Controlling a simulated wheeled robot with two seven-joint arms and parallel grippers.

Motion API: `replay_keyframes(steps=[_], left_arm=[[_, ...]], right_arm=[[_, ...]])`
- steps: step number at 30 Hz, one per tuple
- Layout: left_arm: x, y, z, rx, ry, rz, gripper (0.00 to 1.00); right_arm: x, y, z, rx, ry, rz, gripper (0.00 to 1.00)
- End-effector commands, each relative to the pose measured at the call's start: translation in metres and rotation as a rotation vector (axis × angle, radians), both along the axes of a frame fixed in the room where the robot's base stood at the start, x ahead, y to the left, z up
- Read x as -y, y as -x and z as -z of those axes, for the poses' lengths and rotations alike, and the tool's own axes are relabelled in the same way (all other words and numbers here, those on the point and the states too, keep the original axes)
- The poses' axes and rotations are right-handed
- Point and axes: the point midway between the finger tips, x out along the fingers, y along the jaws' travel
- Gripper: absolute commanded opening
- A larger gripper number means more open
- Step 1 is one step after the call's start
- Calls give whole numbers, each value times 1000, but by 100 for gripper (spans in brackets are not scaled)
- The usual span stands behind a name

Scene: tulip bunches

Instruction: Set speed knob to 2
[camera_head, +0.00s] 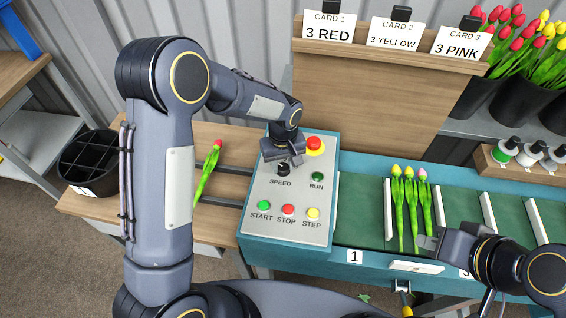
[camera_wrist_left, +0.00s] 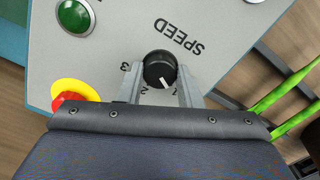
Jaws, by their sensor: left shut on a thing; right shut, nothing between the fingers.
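The speed knob (camera_wrist_left: 160,67) is black and round, on the light grey panel above the printed word SPEED in the head view. In the left wrist view its white pointer line is directed toward the 1; the 2 and 3 are printed around it to the left. My left gripper (camera_wrist_left: 159,82) has one finger on each side of the knob and is shut on it. In the head view my left gripper (camera_head: 283,165) partly covers the knob. My right gripper (camera_head: 428,243) is shut and empty, at the near end of the slot holding tulips.
The panel also bears a red stop button on a yellow base (camera_head: 314,144), a green RUN button (camera_head: 317,176) and START, STOP and STEP buttons. Three tulips (camera_head: 410,205) lie in a conveyor slot. A single red tulip (camera_head: 207,175) lies on the wooden table.

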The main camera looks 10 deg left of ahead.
Motion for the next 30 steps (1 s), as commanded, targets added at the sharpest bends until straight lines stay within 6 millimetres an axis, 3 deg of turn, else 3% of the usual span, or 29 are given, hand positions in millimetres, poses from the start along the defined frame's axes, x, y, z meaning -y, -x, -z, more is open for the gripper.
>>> replay_keyframes(steps=[11,30], left_arm=[[0,0,1,3,1,130,9],[0,-1,0,3,1,706,9]], right_arm=[[0,0,11,0,0,0,0],[0,0,37,0,0,0,0]])
